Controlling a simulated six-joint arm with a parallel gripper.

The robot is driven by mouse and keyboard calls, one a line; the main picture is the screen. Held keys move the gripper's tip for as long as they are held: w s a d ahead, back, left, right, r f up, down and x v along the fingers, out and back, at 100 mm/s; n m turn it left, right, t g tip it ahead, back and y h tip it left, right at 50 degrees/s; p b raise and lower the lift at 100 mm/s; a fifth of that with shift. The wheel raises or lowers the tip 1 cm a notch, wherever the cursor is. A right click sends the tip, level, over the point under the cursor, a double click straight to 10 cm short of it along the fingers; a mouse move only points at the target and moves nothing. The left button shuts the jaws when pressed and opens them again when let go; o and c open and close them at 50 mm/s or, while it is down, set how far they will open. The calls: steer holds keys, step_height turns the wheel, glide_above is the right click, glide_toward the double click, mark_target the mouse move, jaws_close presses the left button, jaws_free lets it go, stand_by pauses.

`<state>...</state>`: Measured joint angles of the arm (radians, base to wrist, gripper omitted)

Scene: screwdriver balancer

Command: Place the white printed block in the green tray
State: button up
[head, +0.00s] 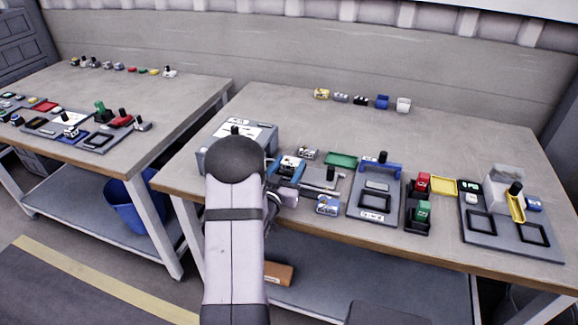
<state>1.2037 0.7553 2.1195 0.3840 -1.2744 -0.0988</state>
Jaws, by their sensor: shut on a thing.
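My gripper (287,172), with blue parts at its end, is low over the right-hand table, just right of my dark arm joint. It is shut on a small white block with dark print (292,162), which the gripper partly hides. I cannot tell whether the block touches the table. The green tray (341,160) is shallow and lies flat to the right of my gripper, with a clear gap between them. It looks empty.
A small grey printed block (307,153) sits between my gripper and the tray. A blue-and-white block (327,205) is near the front edge. A grey fixture with a blue bridge (381,169) stands right of the tray. Several small blocks line the back.

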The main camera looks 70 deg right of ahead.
steer(key=o, duration=1.2)
steer(key=shift+f, duration=0.1)
steer(key=shift+f, duration=0.1)
steer(key=a, duration=0.2)
steer(key=a+b, duration=0.1)
steer(key=a, duration=0.3)
steer(key=shift+w+a+b, duration=0.15)
steer(key=shift+w+b, duration=0.1)
steer(key=shift+b, duration=0.05)
steer(key=shift+o, duration=0.4)
steer(key=shift+a, duration=0.5)
